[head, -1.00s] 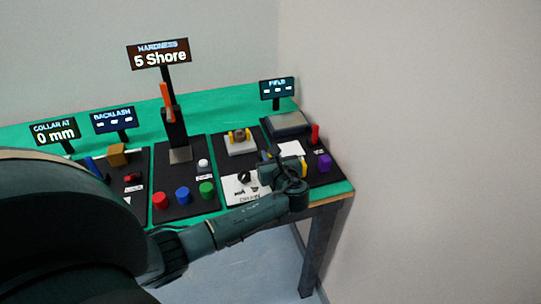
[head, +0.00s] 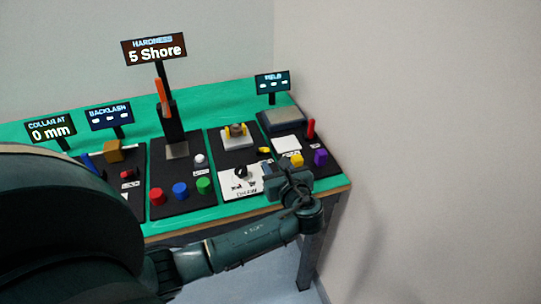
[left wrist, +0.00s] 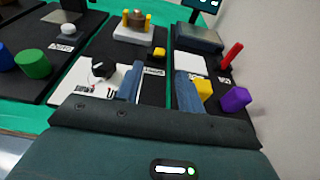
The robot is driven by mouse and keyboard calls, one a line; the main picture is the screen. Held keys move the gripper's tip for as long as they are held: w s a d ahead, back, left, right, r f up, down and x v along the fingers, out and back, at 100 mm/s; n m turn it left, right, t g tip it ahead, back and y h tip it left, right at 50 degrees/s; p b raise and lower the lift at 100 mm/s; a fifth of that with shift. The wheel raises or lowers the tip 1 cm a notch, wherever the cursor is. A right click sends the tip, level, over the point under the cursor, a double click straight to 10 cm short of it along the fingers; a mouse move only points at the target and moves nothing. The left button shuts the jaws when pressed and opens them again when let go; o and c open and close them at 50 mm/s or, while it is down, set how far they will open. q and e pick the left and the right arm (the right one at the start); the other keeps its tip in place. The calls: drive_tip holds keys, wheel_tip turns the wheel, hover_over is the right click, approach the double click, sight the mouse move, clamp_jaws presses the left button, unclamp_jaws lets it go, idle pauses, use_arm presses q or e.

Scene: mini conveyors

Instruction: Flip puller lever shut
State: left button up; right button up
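The third board carries a pale block with yellow posts around a brown-grey centre piece (head: 236,131), also in the left wrist view (left wrist: 136,22). Beside it are a small yellow piece (head: 263,150), also in the left wrist view (left wrist: 159,53), and a black knob (head: 240,172) on a white plate. I cannot tell for certain which part is the puller lever. My left gripper (head: 282,180) is over the near edge of the right-hand boards. In the left wrist view its fingers (left wrist: 158,88) stand apart with nothing between them. My right gripper is not in view.
On the rightmost board are a yellow block (head: 297,160), a purple block (head: 320,157), a red upright handle (head: 311,129) and a grey pad (head: 282,119). Red, blue and green buttons (head: 180,191) are to the left. A wall borders the table's right side.

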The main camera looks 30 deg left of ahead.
use_arm(q)
drive_tip(key=shift+v, duration=2.25)
drive_tip(key=s+d+f+n+g+h, duration=0.1)
drive_tip(key=s+f+n+g+h, duration=0.6)
drive_tip(key=s+n, duration=0.6)
drive_tip(key=s+d+r+n+h, duration=0.2)
drive_tip(key=s+n+h, duration=0.3)
drive_tip(key=s+n, duration=0.65)
drive_tip(key=w+d+f+m+t+h, duration=0.1)
drive_tip(key=w+d+f+t+h, duration=0.1)
drive_tip(key=w+d+f+t, duration=0.4)
drive_tip(key=shift+w+d+f+t+h, duration=0.2)
drive_tip(key=shift+f+t+h, duration=0.1)
drive_tip(key=shift+f+t, duration=0.4)
